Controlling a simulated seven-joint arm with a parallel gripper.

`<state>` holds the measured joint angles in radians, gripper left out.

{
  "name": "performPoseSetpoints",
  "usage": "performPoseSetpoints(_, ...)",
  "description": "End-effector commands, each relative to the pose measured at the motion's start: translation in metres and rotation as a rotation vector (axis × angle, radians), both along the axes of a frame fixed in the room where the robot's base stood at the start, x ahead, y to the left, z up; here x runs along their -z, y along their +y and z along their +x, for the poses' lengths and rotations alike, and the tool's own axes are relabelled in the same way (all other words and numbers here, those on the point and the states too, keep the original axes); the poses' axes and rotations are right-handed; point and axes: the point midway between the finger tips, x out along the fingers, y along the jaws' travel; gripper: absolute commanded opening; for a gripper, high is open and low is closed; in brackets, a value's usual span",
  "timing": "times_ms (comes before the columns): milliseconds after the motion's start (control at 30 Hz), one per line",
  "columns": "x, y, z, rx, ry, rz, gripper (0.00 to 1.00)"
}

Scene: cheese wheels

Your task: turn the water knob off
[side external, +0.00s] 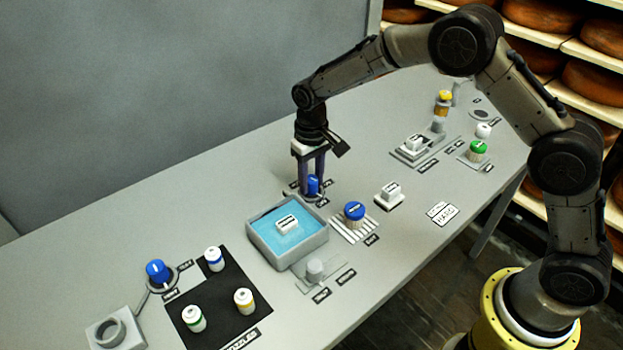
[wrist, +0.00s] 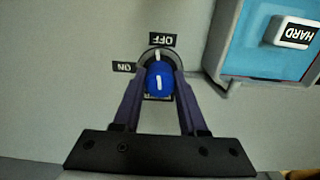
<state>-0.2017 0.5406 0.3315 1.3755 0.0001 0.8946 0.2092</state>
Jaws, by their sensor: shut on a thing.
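A blue knob (side external: 313,186) with a white line stands on the grey table, just behind the tray of blue water (side external: 252,232). My gripper (side external: 312,192) points straight down with its two dark fingers shut on this knob. In the wrist view, the blue knob (wrist: 159,80) sits between the fingers of my gripper (wrist: 161,76). An OFF label (wrist: 162,40) lies above the knob and an ON label (wrist: 124,67) to its upper left. The white line on the knob runs nearly upright in this view, roughly toward OFF.
A white block marked HARD (wrist: 291,32) sits in the water. A ribbed pad with a blue-topped piece (side external: 354,212) is right of the tray. Another blue knob (side external: 157,270) and a black mat (side external: 221,317) with jars are at lower left.

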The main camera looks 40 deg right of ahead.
Motion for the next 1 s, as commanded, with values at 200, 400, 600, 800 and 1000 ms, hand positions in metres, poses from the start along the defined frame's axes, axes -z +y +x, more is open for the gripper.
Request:
performPoseSetpoints(200,-0.0015,0.0002,0.0003,0.121,-0.002,0.000,0.00)
performPoseSetpoints(400,-0.0019,0.0003,0.0006,0.181,-0.003,0.001,0.00)
performPoseSetpoints(600,-0.0020,0.0003,0.0008,0.203,-0.003,0.001,0.00)
performPoseSetpoints(800,-0.0022,0.0003,0.0009,0.205,-0.004,0.001,0.00)
performPoseSetpoints(1000,-0.0022,0.0003,0.0010,0.204,-0.004,0.001,0.52)
